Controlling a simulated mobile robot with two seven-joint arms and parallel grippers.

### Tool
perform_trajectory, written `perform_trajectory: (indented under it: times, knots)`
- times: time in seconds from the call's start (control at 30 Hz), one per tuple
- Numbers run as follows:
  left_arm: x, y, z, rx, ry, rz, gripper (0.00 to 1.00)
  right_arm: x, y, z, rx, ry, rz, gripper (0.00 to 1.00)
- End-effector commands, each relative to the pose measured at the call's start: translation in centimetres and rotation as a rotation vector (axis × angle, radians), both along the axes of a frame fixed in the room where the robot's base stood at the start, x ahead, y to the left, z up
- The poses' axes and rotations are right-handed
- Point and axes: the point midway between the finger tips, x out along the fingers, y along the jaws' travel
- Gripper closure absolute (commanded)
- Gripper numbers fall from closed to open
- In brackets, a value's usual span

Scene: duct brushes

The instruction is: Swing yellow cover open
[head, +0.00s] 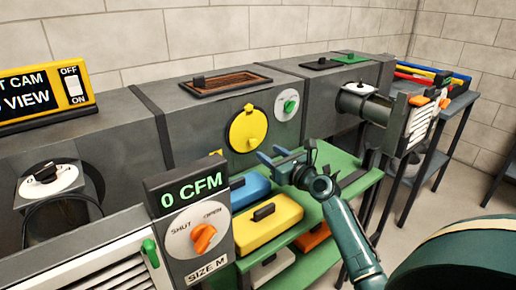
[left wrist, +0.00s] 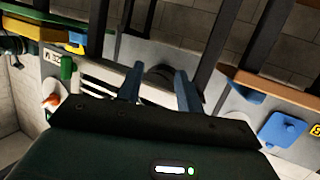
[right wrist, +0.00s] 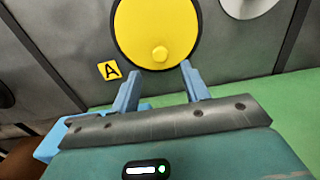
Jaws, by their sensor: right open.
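The yellow cover (head: 248,129) is a round disc on the front face of the grey duct in the head view, with a small yellow knob near its top and another near its lower part. It lies flat against the duct. In the right wrist view the yellow cover (right wrist: 156,28) is just beyond my fingertips, its knob above and between them. My right gripper (head: 274,157) is open and empty, in front of and slightly below the cover. Its blue fingers also show in the right wrist view (right wrist: 160,82). My left gripper (left wrist: 160,80) is open and empty in its wrist view, away from the cover.
A green shelf cart (head: 345,160) stands below the duct, with a blue case (head: 250,188) and a yellow case (head: 266,222). A white dial (head: 287,105) is right of the cover. A 0 CFM box (head: 190,195) stands at the front.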

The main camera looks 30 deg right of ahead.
Motion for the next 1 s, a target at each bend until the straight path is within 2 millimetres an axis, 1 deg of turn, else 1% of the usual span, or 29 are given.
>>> perform_trajectory:
  times: [0.03, 0.2, 0.3, 0.4, 0.5, 0.77, 1.0]
  knots:
    - [0.1, -0.1, -0.5, 0.005, 0.001, -0.005, 0.64, 1.2, 0.1, -0.1, -0.001, -0.001, 0.0, 0.54]
    - [0.3, -0.4, -1.3, 0.021, 0.001, -0.018, 0.64, 4.1, 0.3, -0.1, -0.003, -0.002, -0.001, 0.54]
    - [0.3, -0.6, -1.7, 0.031, 0.005, -0.025, 0.64, 5.3, 0.4, -0.1, -0.002, 0.0, 0.0, 0.54]
    - [0.3, -0.7, -2.0, 0.038, 0.01, -0.03, 0.64, 6.0, 0.5, -0.1, -0.002, 0.0, 0.0, 0.54]
    - [0.2, -0.8, -2.1, 0.039, 0.012, -0.034, 0.64, 6.3, 0.5, -0.1, -0.002, 0.001, 0.0, 0.54]
    - [0.3, -0.8, -2.0, 0.04, 0.01, -0.035, 0.64, 6.3, 0.5, 0.0, -0.002, 0.001, 0.0, 0.55]
    - [0.4, -0.8, -1.9, 0.039, 0.007, -0.033, 0.64, 6.3, 0.5, 0.0, -0.002, 0.001, 0.0, 0.75]
